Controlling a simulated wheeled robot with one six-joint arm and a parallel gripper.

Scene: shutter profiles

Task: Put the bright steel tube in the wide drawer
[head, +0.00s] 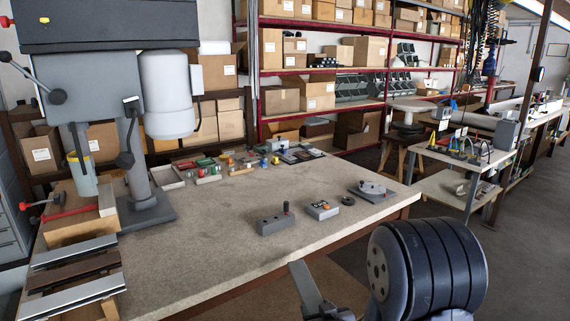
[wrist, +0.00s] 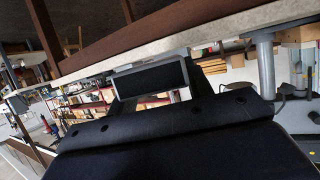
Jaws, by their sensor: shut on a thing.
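My gripper (head: 326,309) is low at the front of the head view, beside the bench's front edge and partly cut off by the frame. It is shut on what looks like the bright steel tube (head: 304,284), a pale grey bar that slants up past the jaws. In the wrist view the tube (wrist: 122,85) seems to show as a grey rectangular rim around a dark face, beyond the dark gripper body. A grey drawer cabinet (head: 8,262) shows at the far left edge. I cannot tell which drawer is the wide one.
Two silver profiles (head: 75,296) and a brown one lie at the left of the workbench (head: 220,265), by a drill press (head: 148,210). The bench's middle is clear.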

